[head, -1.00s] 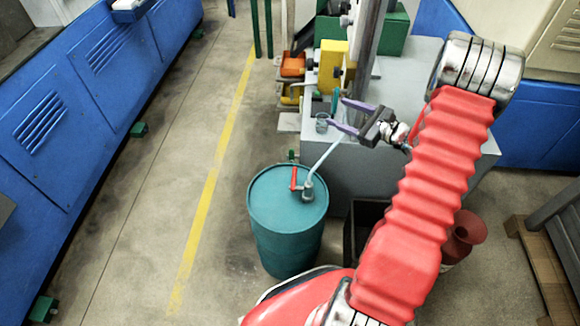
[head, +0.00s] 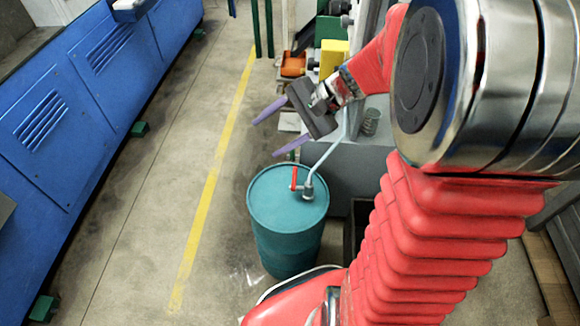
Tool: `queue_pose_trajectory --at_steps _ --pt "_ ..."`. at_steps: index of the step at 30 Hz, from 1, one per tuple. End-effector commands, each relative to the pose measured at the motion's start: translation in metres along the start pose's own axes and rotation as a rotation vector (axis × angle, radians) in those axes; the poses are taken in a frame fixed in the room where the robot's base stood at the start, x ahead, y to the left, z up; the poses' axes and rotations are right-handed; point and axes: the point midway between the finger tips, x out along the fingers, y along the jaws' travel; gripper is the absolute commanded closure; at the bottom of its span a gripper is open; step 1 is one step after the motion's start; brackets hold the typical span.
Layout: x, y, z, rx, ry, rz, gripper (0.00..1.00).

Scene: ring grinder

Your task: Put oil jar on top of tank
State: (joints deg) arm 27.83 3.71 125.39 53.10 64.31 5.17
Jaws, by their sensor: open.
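The tank (head: 280,215) is a teal drum standing on the floor, with a red-handled pump and a pale tube on its lid. No jar stands on the lid. My gripper (head: 264,139) has two purple fingers spread wide with nothing between them. It hangs above and behind the drum, left of the grey machine block, pointing left. A small ribbed, greyish object (head: 370,122) sits on the grey block, right of my gripper; I cannot tell whether it is the oil jar. My gripper and forearm hide part of the block's top.
The grey machine block (head: 352,160) stands behind the drum, with orange and yellow parts (head: 293,64) beyond it. Blue cabinets (head: 70,110) line the left. The floor between them and the drum is clear, crossed by a yellow line (head: 212,180).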

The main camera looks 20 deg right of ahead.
Motion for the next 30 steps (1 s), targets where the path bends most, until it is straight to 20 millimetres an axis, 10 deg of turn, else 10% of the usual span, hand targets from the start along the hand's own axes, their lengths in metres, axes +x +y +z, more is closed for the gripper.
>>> queue_pose_trajectory --at_steps 12,30 --pt "-0.016 0.035 0.078 -0.439 0.128 0.257 0.39" --pt "-0.067 0.075 0.129 -1.070 0.392 0.519 0.39"
